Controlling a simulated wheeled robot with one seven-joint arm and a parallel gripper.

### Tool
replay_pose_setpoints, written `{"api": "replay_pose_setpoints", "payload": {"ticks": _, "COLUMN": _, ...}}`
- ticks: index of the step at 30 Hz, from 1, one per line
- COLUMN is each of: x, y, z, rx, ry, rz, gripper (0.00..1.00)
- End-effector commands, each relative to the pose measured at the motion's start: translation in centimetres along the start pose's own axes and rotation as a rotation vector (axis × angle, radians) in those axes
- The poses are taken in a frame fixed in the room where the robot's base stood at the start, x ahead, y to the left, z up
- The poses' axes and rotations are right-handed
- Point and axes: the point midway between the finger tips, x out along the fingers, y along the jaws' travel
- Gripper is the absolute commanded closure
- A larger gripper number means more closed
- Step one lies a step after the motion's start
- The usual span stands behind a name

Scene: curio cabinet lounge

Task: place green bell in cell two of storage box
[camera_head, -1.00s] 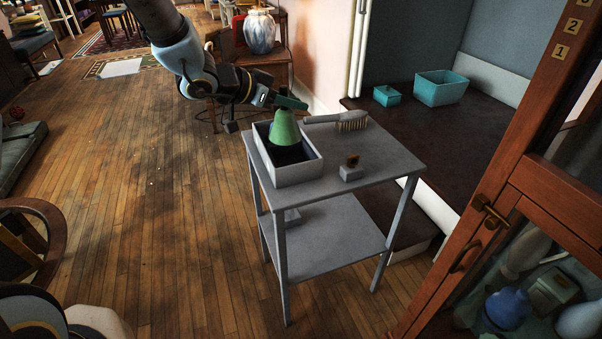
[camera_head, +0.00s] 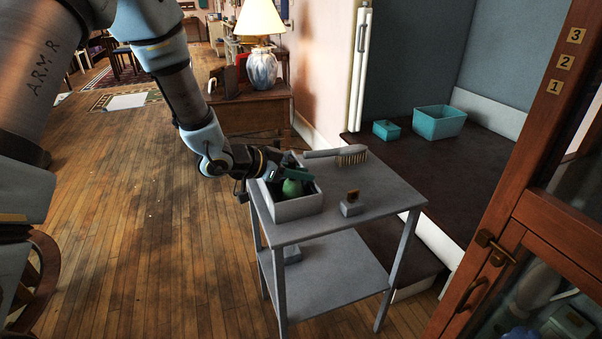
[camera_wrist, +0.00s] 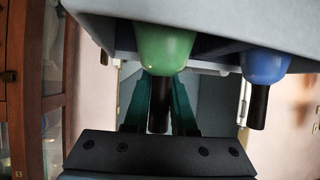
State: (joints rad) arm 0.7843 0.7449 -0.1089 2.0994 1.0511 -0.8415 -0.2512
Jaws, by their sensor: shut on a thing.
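My gripper (camera_head: 294,172) is shut on the green bell (camera_head: 292,188) at the open white box (camera_head: 298,208) on the grey cart. The bell's body shows low in the box mouth. I cannot tell whether it touches the floor of the box. In the wrist view, the green bell (camera_wrist: 165,48) has its dark handle between my teal fingers (camera_wrist: 160,92). A blue bell (camera_wrist: 263,64) with a dark handle is beside it, to the right. The box's cells and dividers cannot be made out.
A brush (camera_head: 338,155) and a small grey block with a brown top (camera_head: 351,204) are on the cart (camera_head: 385,190). Teal bins (camera_head: 438,122) stand on a dark platform behind. A wooden cabinet door (camera_head: 500,220) is at the right, below labels 1, 2 and 3.

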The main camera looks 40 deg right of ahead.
Motion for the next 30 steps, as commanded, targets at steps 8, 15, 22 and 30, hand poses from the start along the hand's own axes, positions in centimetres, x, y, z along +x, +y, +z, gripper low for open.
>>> {"api": "replay_pose_setpoints", "payload": {"ticks": 8, "x": 0.1, "y": 0.0, "z": 0.1, "rx": 0.0, "ry": 0.0, "rz": -0.001, "gripper": 0.71}}
{"api": "replay_pose_setpoints", "payload": {"ticks": 15, "x": 0.1, "y": 0.0, "z": 0.1, "rx": -0.001, "ry": 0.0, "rz": -0.001, "gripper": 0.46}}
{"api": "replay_pose_setpoints", "payload": {"ticks": 22, "x": 0.0, "y": 0.0, "z": 0.0, "rx": 0.0, "ry": 0.001, "rz": -0.001, "gripper": 0.46}}
{"api": "replay_pose_setpoints", "payload": {"ticks": 30, "x": -3.0, "y": -0.2, "z": -0.1, "rx": -0.001, "ry": 0.002, "rz": -0.005, "gripper": 0.46}}
